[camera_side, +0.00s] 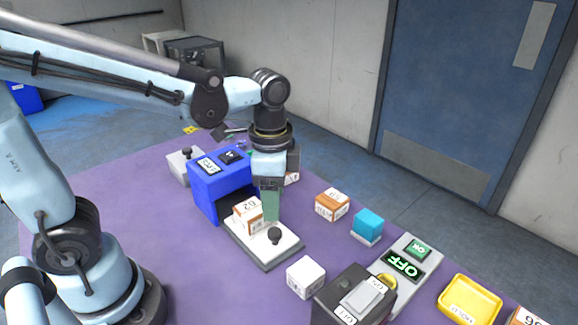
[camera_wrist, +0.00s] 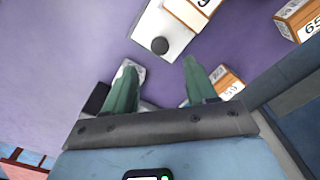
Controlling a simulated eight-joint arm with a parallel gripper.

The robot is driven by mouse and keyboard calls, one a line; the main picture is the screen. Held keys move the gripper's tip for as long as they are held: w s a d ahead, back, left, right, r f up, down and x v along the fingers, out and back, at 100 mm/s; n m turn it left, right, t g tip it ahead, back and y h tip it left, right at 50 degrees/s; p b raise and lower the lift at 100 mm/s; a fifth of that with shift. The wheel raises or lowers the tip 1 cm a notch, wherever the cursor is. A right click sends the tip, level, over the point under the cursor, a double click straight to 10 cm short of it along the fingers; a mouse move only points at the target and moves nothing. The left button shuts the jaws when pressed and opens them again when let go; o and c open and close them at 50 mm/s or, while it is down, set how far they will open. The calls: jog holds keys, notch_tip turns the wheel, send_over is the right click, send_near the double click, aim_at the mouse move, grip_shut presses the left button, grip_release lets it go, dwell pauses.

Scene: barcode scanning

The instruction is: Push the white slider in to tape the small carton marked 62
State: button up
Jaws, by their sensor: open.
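The white slider (camera_side: 287,243) sticks out of the front of a blue taping box (camera_side: 205,192) and has a black knob (camera_side: 274,236) near its outer end. A small brown-and-white carton (camera_side: 247,214) sits on the slider by the box opening; its number is not clearly readable. In the wrist view the knob (camera_wrist: 160,46) and part of the carton (camera_wrist: 192,12) show beyond my fingertips. My gripper (camera_side: 270,206) points down beside the carton, near the knob. Its green fingers (camera_wrist: 158,68) are apart with nothing between them. I cannot tell its exact height over the slider.
Another carton (camera_side: 333,204), a turquoise block (camera_side: 368,225) and a white cube (camera_side: 306,276) stand to the right. A grey panel reading OFF (camera_side: 403,265), a dark box (camera_side: 345,292) and a yellow tray (camera_side: 470,300) are at the front right. The purple table (camera_side: 190,275) is clear at left.

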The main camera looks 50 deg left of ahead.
aim_at(274, 231)
jog(key=shift+f, duration=3.85)
jog(key=shift+c, duration=0.4)
grip_shut()
